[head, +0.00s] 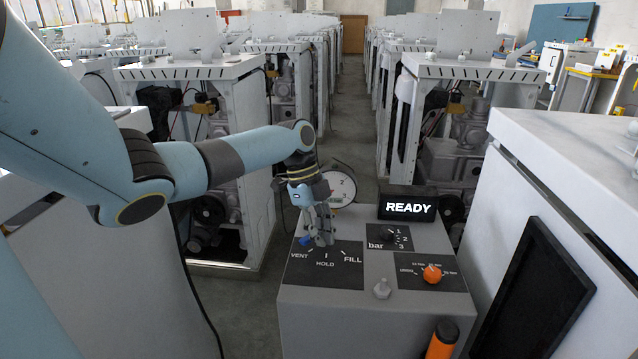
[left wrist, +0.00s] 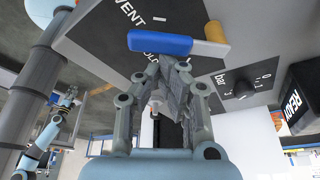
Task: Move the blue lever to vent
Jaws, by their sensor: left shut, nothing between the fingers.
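The blue lever (left wrist: 160,43) shows in the left wrist view as a blue handle with a brass-coloured end at its right. In the head view only a small blue part of the lever (head: 306,240) shows at the left of my fingers, near the VENT label (head: 299,254); the rest is hidden. HOLD (head: 325,264) and FILL (head: 352,259) are on the same black plate. My left gripper (head: 321,241) points down over this plate, shut and empty, with its fingertips close beside the lever; contact is unclear. What seems my right arm is small at the left of the wrist view.
The grey console top also bears a round gauge (head: 340,187), a READY display (head: 407,207), a black bar knob (head: 389,234), an orange knob (head: 432,273) and a small grey knob (head: 382,288). White cabinets flank the console.

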